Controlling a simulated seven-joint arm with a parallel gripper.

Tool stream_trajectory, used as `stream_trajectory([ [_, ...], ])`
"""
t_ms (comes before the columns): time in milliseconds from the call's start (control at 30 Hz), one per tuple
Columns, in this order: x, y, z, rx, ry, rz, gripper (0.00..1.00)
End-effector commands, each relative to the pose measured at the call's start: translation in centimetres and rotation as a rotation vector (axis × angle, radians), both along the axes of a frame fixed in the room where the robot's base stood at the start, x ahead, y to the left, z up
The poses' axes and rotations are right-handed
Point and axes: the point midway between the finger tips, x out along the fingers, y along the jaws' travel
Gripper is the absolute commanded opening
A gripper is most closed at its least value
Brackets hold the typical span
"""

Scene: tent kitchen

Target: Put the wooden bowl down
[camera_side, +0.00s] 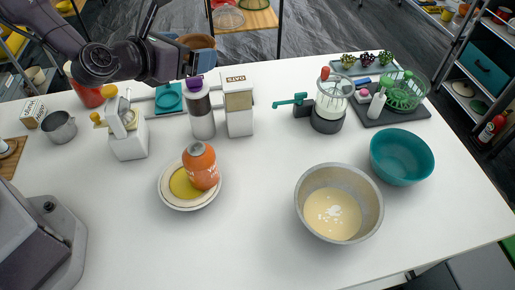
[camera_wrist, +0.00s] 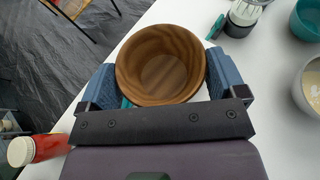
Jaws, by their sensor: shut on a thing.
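The wooden bowl (camera_wrist: 161,66) is empty and sits between the two blue fingers of my gripper (camera_wrist: 162,78) in the wrist view, with its open side facing the camera. My gripper is shut on it. In the side view the wooden bowl (camera_side: 202,42) shows at the top, partly hidden by my gripper (camera_side: 188,58). It appears held up near the far edge of the white table (camera_side: 270,225), above the canisters. The bowl's underside is hidden.
A plate (camera_side: 172,199) with an orange can, a batter bowl (camera_side: 310,180) and a teal bowl (camera_side: 402,157) lie nearer. The front middle is clear.

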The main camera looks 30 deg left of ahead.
Motion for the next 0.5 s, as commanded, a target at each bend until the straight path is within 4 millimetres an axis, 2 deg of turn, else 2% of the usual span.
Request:
stream_trajectory([
  [33, -0.5, -2.0, -0.7, -0.003, 0.005, -0.044, 0.64],
  [200, -0.8, -8.0, -2.9, -0.002, 0.004, -0.121, 0.64],
  [367, -0.5, -13.1, -5.5, 0.000, 0.004, -0.102, 0.64],
  [500, -0.4, -17.0, -8.4, 0.002, 0.003, -0.033, 0.64],
])
